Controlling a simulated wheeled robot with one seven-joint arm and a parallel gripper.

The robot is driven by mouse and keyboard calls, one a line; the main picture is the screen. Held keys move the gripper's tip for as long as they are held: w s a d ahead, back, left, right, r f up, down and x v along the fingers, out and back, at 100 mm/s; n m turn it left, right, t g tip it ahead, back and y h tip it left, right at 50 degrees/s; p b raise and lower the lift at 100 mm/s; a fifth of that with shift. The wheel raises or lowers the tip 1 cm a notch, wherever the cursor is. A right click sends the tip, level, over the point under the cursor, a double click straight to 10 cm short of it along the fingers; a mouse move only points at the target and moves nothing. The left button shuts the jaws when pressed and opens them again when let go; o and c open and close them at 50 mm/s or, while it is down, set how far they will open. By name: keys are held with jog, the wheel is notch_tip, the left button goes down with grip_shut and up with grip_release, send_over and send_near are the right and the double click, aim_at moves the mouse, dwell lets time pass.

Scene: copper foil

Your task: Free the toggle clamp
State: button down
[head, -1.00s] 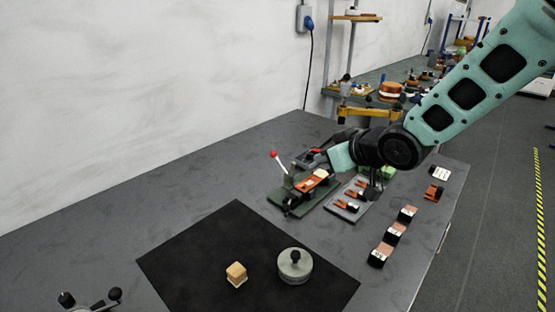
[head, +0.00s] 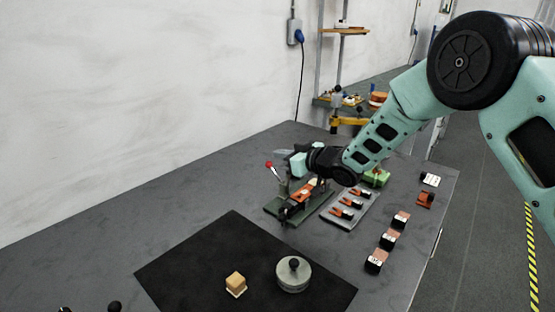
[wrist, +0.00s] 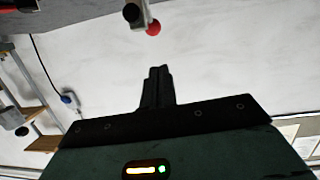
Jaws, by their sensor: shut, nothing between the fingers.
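The toggle clamp stands on a green base plate (head: 277,211) in the head view. Its handle rises tilted to the left and ends in a red knob (head: 269,164). An orange-brown piece (head: 300,197) lies at the clamp, partly hidden by my wrist. My gripper (head: 281,153) is level with the top of the handle, to the right of the red knob and apart from it. In the wrist view my gripper's fingers (wrist: 158,70) are together and empty. The red knob (wrist: 153,28) shows beyond their tips, beside a dark-ended metal part (wrist: 134,12).
A grey tray (head: 336,219) with several orange-and-black pieces stands right of the clamp. Several blocks (head: 389,238) line the right side of the table. A black mat (head: 190,262) in front carries a wooden cube (head: 236,281) and a round grey weight (head: 293,275).

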aim_at(270, 164)
jog(key=shift+w+a+f+p, duration=0.1)
jog(key=shift+w+a+f, duration=0.2)
jog(key=shift+f, duration=0.3)
jog(key=shift+w+a+f+p, duration=0.1)
jog(key=shift+w+a+f, duration=0.15)
jog(key=shift+f, duration=0.3)
jog(key=shift+w+a+f+p, duration=0.1)
jog(key=shift+w+a+f, duration=0.2)
jog(key=shift+f, duration=0.3)
jog(key=shift+w+a+f+b, duration=0.3)
jog(key=shift+f+b, duration=0.3)
jog(key=shift+b, duration=0.4)
jog(key=shift+a+b, duration=0.15)
jog(key=shift+b, duration=0.25)
